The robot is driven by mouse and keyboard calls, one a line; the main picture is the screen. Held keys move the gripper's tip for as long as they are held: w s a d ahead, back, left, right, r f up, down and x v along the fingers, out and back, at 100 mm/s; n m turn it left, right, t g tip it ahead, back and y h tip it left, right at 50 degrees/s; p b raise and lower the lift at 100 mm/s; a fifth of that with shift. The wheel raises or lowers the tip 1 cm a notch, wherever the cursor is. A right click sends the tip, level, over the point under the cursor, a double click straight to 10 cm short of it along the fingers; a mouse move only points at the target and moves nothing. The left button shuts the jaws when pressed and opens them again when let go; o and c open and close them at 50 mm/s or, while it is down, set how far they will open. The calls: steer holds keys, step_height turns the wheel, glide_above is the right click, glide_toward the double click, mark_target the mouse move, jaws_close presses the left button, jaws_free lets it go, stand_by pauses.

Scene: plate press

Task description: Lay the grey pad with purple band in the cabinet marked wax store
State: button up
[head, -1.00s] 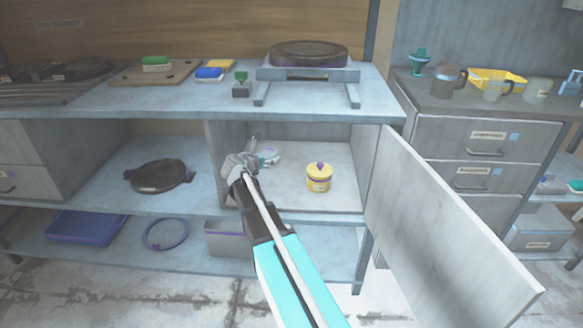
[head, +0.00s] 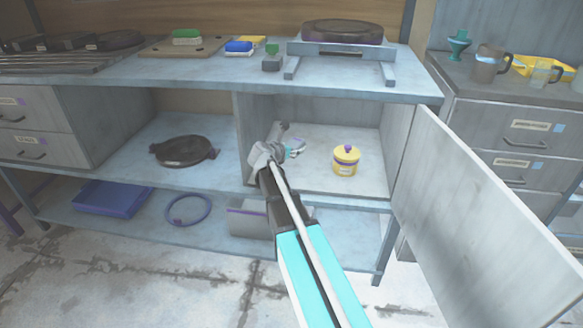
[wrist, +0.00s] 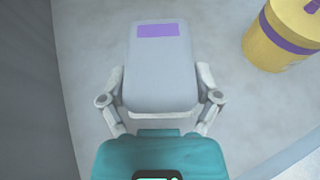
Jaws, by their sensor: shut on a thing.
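The grey pad with a purple band (wrist: 160,65) lies between the two fingers of my gripper (wrist: 161,92) in the wrist view. The fingers are shut on its near part, and the purple band is at its far end. In the head view my gripper (head: 288,150) is inside the open cabinet (head: 330,110), low over its floor, left of a yellow pot. The pad (head: 297,148) shows only as a small pale shape there, partly hidden by my wrist. I cannot tell whether it touches the floor. No wax store mark is readable.
The yellow pot with a purple band and knob (head: 346,163) stands on the cabinet floor to the right. The cabinet door (head: 480,200) is swung wide open at right. A dark round pan (head: 184,151) lies on the open shelf at left.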

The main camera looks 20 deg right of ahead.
mark_target(292, 166)
steer(key=shift+f+b, duration=0.55)
steer(key=shift+f, duration=0.35)
steer(key=shift+f+b, duration=1.85)
steer(key=shift+f, duration=0.05)
steer(key=shift+f, duration=0.1)
steer(key=o, duration=0.9)
steer(key=shift+r, duration=0.2)
steer(key=shift+s+a+r+p, duration=0.3)
steer(key=shift+s+a+p, duration=0.1)
steer(key=shift+a, duration=0.1)
steer(key=p+v, duration=0.4)
steer(key=v, duration=0.6)
steer(key=shift+s+a, duration=0.15)
steer(key=shift+a, duration=0.15)
